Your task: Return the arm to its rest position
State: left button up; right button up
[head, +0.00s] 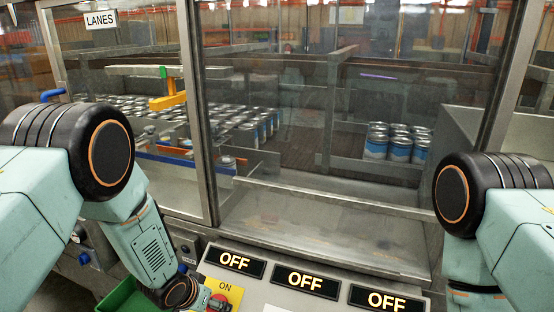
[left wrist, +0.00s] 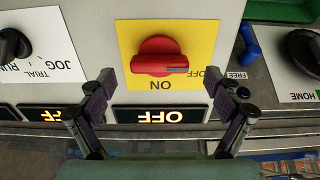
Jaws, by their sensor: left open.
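My left gripper (left wrist: 160,82) is open in the left wrist view, with one finger on each side of the red rotary knob (left wrist: 160,56). The knob sits on a yellow plate (left wrist: 128,36) marked ON and OFF, upside down here. Its grip lies crosswise, with a pale mark at the right end. No finger visibly touches the knob. In the head view my left arm (head: 150,245) reaches down to the panel's front, where the red knob (head: 218,302) is partly hidden. My right arm (head: 470,262) shows at the right edge; its gripper is out of view.
Three lit OFF displays (head: 306,281) line the panel. A black JOG/TRIAL RUN knob (left wrist: 12,44) and a HOME knob (left wrist: 304,48) flank the yellow plate. A green bin (head: 128,297) stands left of the panel. Behind the glass are many blue-and-silver cans (head: 398,145).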

pick_arm(q)
jog(key=shift+x, duration=1.55)
jog(key=shift+r, duration=0.1)
